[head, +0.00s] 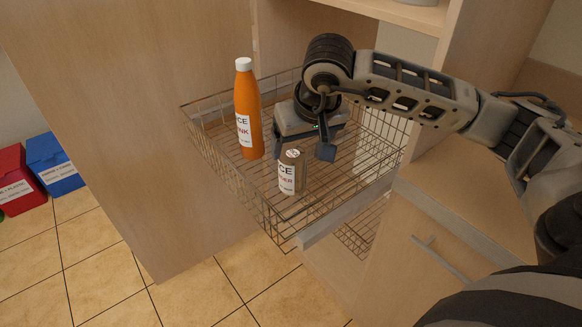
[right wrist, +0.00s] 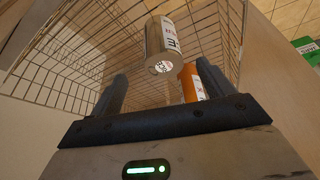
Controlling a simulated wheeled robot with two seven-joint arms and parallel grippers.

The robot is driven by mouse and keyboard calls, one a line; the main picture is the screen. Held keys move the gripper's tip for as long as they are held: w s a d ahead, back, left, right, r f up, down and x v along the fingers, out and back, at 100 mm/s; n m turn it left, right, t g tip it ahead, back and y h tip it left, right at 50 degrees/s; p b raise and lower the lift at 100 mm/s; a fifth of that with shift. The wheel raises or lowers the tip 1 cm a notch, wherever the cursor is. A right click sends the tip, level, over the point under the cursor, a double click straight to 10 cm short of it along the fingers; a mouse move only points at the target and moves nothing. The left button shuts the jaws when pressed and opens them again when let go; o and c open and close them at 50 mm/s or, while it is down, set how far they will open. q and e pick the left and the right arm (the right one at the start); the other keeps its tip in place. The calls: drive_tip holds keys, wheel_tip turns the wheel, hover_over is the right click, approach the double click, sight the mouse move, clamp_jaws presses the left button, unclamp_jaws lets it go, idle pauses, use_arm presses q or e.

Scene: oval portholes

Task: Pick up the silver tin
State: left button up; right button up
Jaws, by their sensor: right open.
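The silver tin (head: 287,173) stands upright in the wire basket, with a white label and a pale top. In the right wrist view the tin (right wrist: 162,46) shows beyond the fingers, roughly in line with the gap between them. My right gripper (head: 302,151) is open and empty, pointing down just behind and above the tin; its fingers (right wrist: 164,86) are spread wide. I cannot tell whether a finger touches the tin. My left gripper is in neither view.
An orange bottle (head: 246,110) with a white cap stands left of the tin in the basket (head: 232,183). It also shows near a finger in the right wrist view (right wrist: 189,86). Wooden cabinet panels flank the basket. Red (head: 17,181) and blue (head: 55,165) bins stand far left.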

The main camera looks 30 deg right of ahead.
sight(293, 163)
drive_tip(key=p+x, duration=0.1)
drive_tip(key=x, duration=0.8)
drive_tip(key=shift+w+a+f, duration=0.15)
drive_tip(key=shift+w+f, duration=0.05)
drive_tip(key=shift+w, duration=0.05)
drive_tip(key=shift+c, duration=0.3)
drive_tip(key=c, duration=1)
drive_tip(key=shift+r, duration=0.1)
drive_tip(key=c, duration=0.3)
drive_tip(key=shift+r, duration=0.1)
